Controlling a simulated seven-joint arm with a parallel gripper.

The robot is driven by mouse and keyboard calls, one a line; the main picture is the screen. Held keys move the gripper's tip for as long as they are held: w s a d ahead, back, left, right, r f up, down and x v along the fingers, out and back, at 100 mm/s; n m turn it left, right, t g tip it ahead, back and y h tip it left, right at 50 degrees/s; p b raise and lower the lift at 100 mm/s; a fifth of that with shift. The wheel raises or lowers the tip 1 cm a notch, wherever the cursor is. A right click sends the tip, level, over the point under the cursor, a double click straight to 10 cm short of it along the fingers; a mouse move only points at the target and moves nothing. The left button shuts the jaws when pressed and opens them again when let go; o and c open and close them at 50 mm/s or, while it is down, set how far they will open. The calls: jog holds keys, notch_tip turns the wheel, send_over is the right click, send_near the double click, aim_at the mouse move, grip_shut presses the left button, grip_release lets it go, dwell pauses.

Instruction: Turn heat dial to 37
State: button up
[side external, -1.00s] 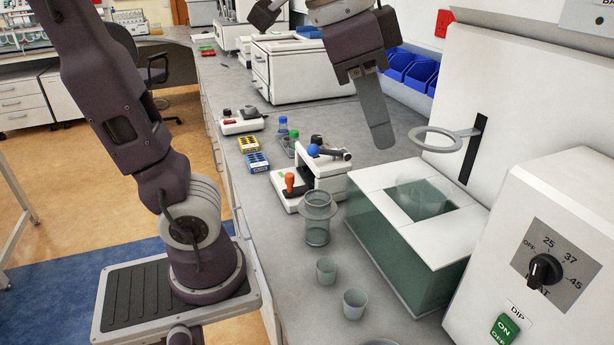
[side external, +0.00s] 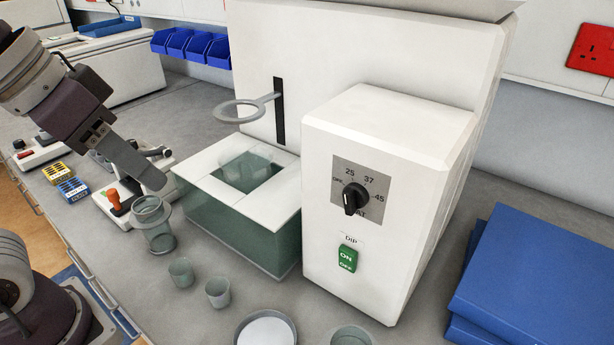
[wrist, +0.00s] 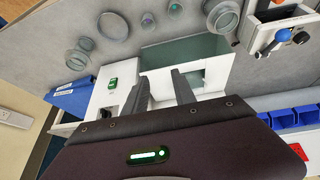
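The black heat dial (side external: 354,198) is on a grey plate with OFF, 25, 37 and 45, on the front of a white box (side external: 400,150). I cannot clearly tell which mark its pointer faces. Below it is a green DIP switch (side external: 347,258) reading ON and OFF. My gripper (side external: 135,178) is at the left in the side view, well apart from the dial. In the wrist view my gripper (wrist: 160,82) shows two fingers spread with nothing between them. The dial (wrist: 112,111) shows small there, left of the fingers, and the green switch (wrist: 113,83) is above it.
A glass-walled bath (side external: 235,232) with a white top stands left of the box. A grey ring (side external: 238,121) juts out above it. Small glass cups (side external: 218,292) and a jar (side external: 155,225) stand in front. Blue books (side external: 540,275) lie at the right.

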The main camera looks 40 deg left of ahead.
jog(key=w+d+r+h, duration=0.1)
jog(key=w+d+r, duration=0.3)
jog(key=w+d, duration=0.45)
send_near(346, 193)
jog(key=w+f, duration=0.1)
jog(key=f, duration=0.1)
jog(key=shift+n+g+h, duration=0.3)
jog(key=shift+n+g, duration=0.1)
jog(key=shift+n, duration=0.1)
jog(key=x, duration=0.5)
jog(key=shift+w+f, duration=0.25)
jog(key=shift+w, duration=0.15)
jog(key=shift+w+d+f, duration=0.1)
jog(key=shift+w+f, duration=0.05)
jog(key=shift+f, duration=0.2)
grip_shut()
